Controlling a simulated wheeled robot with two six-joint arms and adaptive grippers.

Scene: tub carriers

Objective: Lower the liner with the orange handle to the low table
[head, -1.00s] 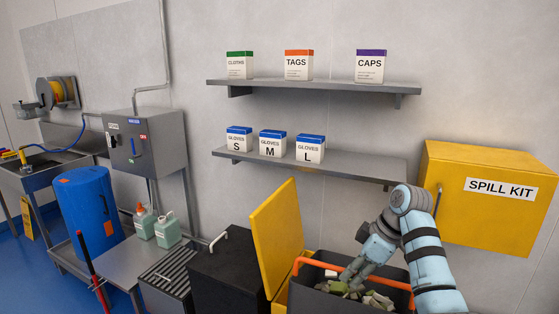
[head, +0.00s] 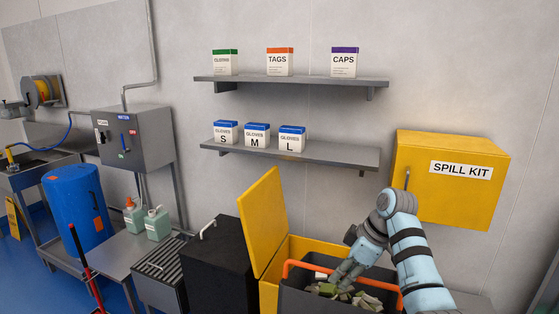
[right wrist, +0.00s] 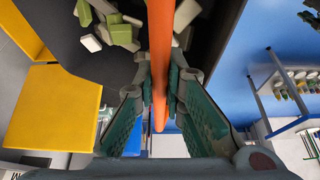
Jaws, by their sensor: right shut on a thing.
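The liner (head: 293,299) is a dark grey open tub with green and whitish pieces in it, at the bottom of the head view. Its orange handle (head: 292,264) spans the top. My right gripper (head: 342,278) reaches over the liner from the right. The right wrist view shows its fingers shut on the orange handle (right wrist: 160,45), one on each side. The liner shows just in front of the yellow bin (head: 305,247) with its lid raised; its underside is out of frame. A low grey table (head: 122,262) with bottles stands to the left. My left gripper is not in view.
A black box (head: 220,265) and a slatted grey stand (head: 163,270) are between the low table and the yellow bin. A yellow spill kit cabinet (head: 450,190) hangs behind my right arm. Two wall shelves (head: 290,152) hold cartons. A blue drum (head: 78,210) stands at the left.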

